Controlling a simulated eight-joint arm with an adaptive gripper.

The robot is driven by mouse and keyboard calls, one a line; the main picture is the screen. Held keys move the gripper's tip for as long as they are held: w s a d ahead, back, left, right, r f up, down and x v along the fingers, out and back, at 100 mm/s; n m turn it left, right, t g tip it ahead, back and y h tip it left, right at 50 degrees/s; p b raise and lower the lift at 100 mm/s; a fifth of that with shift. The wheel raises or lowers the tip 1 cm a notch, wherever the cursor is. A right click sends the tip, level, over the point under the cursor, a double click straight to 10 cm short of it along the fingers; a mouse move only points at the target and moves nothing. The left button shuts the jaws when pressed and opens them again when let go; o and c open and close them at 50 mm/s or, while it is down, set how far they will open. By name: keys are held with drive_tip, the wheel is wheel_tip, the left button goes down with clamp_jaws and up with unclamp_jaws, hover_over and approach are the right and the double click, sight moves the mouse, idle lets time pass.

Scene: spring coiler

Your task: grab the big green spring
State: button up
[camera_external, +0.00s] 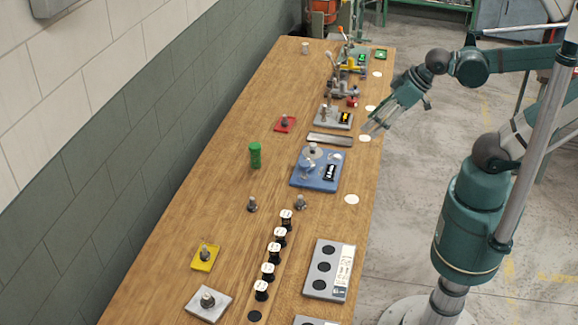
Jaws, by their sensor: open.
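The big green spring (255,155) looks like a green upright cylinder. It stands on the wooden table, left of the blue plate and near the wall side. My gripper (372,131) is open at the table's right edge, above a white disc, with its fingers pointing down and left. It is well apart from the green cylinder, to its right. Nothing shows between the fingers.
A blue plate with a small device (302,182) and a grey bar (330,139) lie between gripper and cylinder. Several black-and-white spools (268,272) line the front. Bare wood surrounds the cylinder.

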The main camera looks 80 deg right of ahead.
sight(256, 158)
drive_tip(key=shift+w, duration=0.1)
drive_tip(key=w+d+f+n+h+b, duration=0.25)
drive_tip(key=w+d+n, duration=0.2)
drive_tip(key=w, duration=0.35)
drive_tip(key=w+d+f+n+t+h+b, duration=0.1)
drive_tip(key=w+d+f+n+h+b, duration=0.15)
drive_tip(key=w+n+b, duration=0.35)
drive_tip(key=w+d+f+n+h+b, duration=0.1)
drive_tip(key=w+d+f+n+h, duration=0.2)
drive_tip(key=w, duration=0.6)
drive_tip(key=w+a+f+n+t+h+b, duration=0.2)
drive_tip(key=w+f+n+t+h+b, duration=0.2)
drive_tip(key=w+f+n+b, duration=0.3)
drive_tip(key=shift+w+a+f+n+t+h+b, duration=0.2)
drive_tip(key=shift+w+f+n+t+h+b, duration=0.15)
drive_tip(key=shift+w+f+n, duration=3.4)
drive_tip(key=shift+w+r+m, duration=0.25)
drive_tip(key=shift+w+r, duration=0.15)
drive_tip(key=shift+r, duration=0.2)
drive_tip(key=shift+w+r+m, duration=0.25)
drive_tip(key=shift+w+r, duration=0.15)
drive_tip(key=shift+r, duration=0.15)
